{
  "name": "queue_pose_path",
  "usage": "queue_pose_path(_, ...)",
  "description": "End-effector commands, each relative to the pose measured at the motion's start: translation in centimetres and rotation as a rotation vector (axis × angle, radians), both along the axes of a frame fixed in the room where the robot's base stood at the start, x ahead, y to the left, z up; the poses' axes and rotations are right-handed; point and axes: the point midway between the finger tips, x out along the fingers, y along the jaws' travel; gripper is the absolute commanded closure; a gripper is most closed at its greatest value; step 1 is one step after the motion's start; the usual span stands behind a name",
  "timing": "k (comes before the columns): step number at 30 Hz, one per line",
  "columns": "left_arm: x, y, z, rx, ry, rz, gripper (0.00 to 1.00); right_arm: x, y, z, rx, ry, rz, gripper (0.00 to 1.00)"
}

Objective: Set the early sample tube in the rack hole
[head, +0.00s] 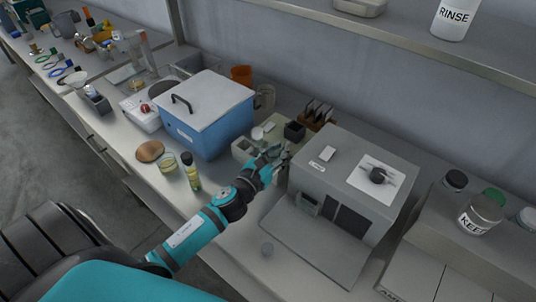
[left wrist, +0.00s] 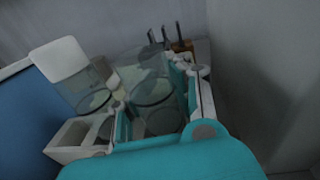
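My left gripper (head: 279,157) is at the gap between the blue box and the grey machine, over the right end of the pale rack (head: 243,149). In the left wrist view its teal fingers (left wrist: 157,112) stand on both sides of a clear tube (left wrist: 147,72), apparently the early sample tube, and seem closed on it. The tube looks roughly upright; the fingers partly hide its lower end, so I cannot tell whether it is in a hole. Another clear vessel with a white square top (left wrist: 60,60) stands to its left. My right gripper is not in view.
The blue box with a white lid (head: 205,110) stands close on the left. The grey machine (head: 350,180) stands close on the right. A dark cube (head: 294,131) and a brown holder (head: 318,115) are behind. A yellow-banded vial (head: 191,172) stands in front of the box.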

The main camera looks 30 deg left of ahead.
Motion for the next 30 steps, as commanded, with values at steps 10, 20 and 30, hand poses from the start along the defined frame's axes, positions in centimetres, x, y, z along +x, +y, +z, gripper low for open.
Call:
queue_pose_path(10, -6.7, 0.2, 0.5, -0.001, 0.002, -0.003, 0.84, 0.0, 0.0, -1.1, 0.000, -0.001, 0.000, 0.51)
queue_pose_path(20, -11.5, 0.5, 1.1, -0.002, -0.003, 0.000, 0.84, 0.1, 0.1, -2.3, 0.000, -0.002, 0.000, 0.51)
queue_pose_path(30, -11.9, 0.6, 1.4, 0.000, -0.006, 0.000, 0.84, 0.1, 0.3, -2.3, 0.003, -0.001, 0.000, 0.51)
